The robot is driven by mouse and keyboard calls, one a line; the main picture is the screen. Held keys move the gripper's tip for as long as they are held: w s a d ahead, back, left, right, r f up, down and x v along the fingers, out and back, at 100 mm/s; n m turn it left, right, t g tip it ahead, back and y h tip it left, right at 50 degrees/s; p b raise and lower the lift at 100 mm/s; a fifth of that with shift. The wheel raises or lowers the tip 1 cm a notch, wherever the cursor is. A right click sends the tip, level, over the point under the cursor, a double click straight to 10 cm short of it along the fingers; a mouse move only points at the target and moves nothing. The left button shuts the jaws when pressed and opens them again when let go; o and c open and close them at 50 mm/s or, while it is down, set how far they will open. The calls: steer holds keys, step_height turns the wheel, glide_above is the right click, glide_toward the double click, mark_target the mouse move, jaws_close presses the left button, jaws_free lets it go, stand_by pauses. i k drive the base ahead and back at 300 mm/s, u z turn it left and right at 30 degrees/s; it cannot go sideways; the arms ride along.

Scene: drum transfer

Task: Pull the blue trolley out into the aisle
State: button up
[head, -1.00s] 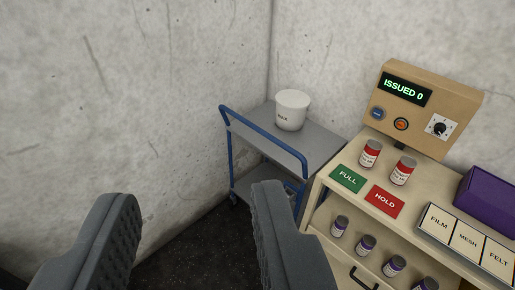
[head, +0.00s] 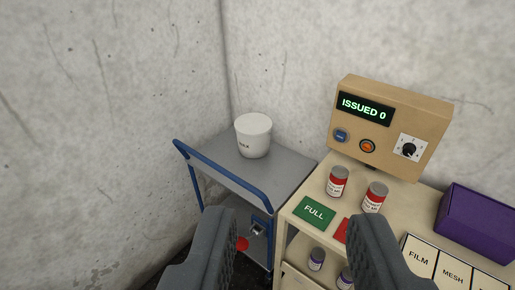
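The blue trolley (head: 222,173) stands in the corner against the concrete walls, left of the beige cabinet. It has a grey top and a blue tubular handle facing me. A white bucket (head: 253,137) stands on its top. A small red part (head: 242,244) and a metal fitting (head: 257,231) show low on its near side, partly behind my left finger. My gripper (head: 285,245) is open and empty, in front of the trolley and cabinet. The fingers look apart from the handle. The trolley's wheels are hidden.
The beige cabinet (head: 325,177) stands close at the trolley's right. It carries red-and-white cans (head: 338,182), a green FULL plate (head: 314,212), a purple box (head: 478,224) and a control box (head: 390,125) reading ISSUED 0. Concrete wall (head: 90,130) bounds the left.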

mark_target(259, 188)
steer(key=i, duration=1.5)
steer(key=u, duration=0.65)
